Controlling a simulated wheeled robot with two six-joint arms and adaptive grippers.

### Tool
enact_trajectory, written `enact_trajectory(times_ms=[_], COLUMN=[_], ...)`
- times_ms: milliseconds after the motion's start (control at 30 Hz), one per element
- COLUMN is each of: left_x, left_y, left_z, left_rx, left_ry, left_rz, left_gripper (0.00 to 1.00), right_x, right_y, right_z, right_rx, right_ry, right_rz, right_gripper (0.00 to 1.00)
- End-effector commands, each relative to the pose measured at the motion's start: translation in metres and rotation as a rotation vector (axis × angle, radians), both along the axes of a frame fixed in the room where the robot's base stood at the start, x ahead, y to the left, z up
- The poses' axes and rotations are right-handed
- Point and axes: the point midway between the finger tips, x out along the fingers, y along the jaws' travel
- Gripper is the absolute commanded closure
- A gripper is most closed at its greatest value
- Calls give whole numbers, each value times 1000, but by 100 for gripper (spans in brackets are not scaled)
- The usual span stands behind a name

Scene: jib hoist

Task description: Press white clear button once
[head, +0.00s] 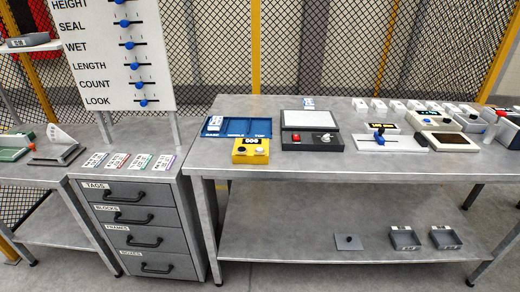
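A yellow box (251,158) stands near the front edge of the metal table, left of its middle. It has a small dark display (252,141) that seems to read zeros. Below the display are a dark button (241,149) and a white button (260,150), the white one on the right. No label by the white button is readable at this size. Neither of my grippers is in view, and nothing covers the yellow box.
A blue tray (213,135) stands behind the yellow box. A black box (312,146) with a red button and a pale knob is to its right, before a grey-white panel (310,121). A slider board (410,142) is farther right. A drawer cabinet (143,195) stands at left.

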Motion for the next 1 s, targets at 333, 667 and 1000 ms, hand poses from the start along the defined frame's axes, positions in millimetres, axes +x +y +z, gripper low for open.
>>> enact_trajectory(times_ms=[333,667,1000], left_x=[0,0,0], left_y=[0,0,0], left_z=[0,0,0], left_rx=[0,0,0], left_ry=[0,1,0], left_rz=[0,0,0], left_gripper=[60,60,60], right_x=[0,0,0], right_y=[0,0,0], right_z=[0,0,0], right_rx=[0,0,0], right_ry=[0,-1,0], right_rz=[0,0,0], right_gripper=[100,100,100])
